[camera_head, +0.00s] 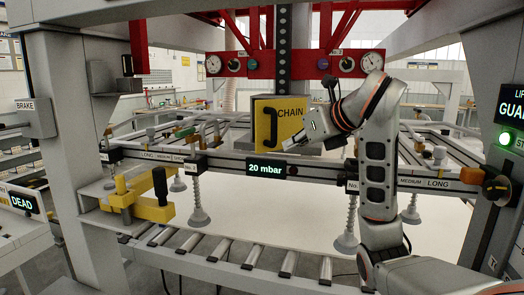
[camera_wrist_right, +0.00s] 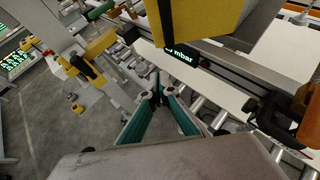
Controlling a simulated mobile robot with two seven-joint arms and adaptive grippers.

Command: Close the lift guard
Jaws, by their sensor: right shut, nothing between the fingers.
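A display at the right edge of the head view, cut off, reads "LI… GUA…" (camera_head: 511,104); no part plainly marked as the lift guard shows. A yellow panel marked CHAIN (camera_head: 290,112), with a black handle (camera_head: 270,126), is on a grey box at the middle of the gantry. The yellow panel's lower part also shows at the top of the wrist view (camera_wrist_right: 190,22). My right gripper (camera_head: 287,145) is at the panel's lower right in the head view, shut and empty. Its green fingers meet in the wrist view (camera_wrist_right: 157,95), apart from the panel. My left gripper is out of view.
A crossbar with a "20 mbar" display (camera_head: 265,169) runs below the panel. Suction cups (camera_head: 199,216) hang over a white sheet (camera_head: 300,210) and rollers (camera_head: 240,254). A yellow clamp-like part with a black handle (camera_head: 150,212) is at left.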

